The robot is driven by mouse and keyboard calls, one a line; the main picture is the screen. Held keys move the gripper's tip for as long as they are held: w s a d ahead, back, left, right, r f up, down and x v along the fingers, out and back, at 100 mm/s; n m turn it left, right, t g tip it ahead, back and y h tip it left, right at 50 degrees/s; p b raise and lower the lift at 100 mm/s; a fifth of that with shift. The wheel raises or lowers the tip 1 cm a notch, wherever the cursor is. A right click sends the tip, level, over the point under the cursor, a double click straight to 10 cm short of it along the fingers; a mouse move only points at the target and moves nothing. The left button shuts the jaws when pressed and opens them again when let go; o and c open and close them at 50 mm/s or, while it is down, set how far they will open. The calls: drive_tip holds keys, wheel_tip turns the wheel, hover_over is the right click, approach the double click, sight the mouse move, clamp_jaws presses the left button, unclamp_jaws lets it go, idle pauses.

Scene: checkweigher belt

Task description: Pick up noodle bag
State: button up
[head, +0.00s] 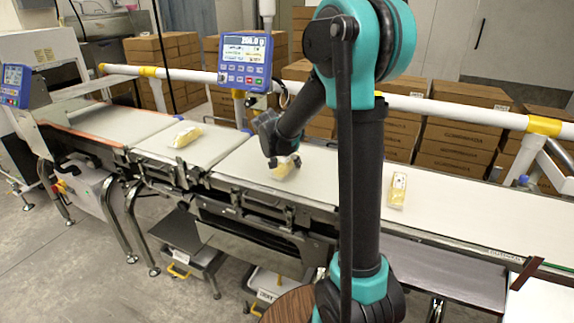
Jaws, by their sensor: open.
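Three noodle bags, pale yellow with clear or white wrapping, lie on the light conveyor belt. One noodle bag (187,136) lies on the left belt section. A second noodle bag (283,170) lies on the middle section, directly under my gripper, which partly hides it. A third noodle bag (397,190) lies on the right section, just right of my arm. My gripper (284,161) is open and points down at the middle bag, with its fingertips close to it. I cannot tell whether they touch it.
A blue-framed weight display (245,60) stands behind the belt. A white rail (440,106) with yellow bands runs along the far side, with stacked brown cartons (455,143) behind it. The right belt (470,212) has free room beyond the third bag.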

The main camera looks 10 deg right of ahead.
drive_tip(key=shift+c, duration=0.2)
drive_tip(key=c, duration=1.6)
drive_tip(key=shift+r, duration=0.1)
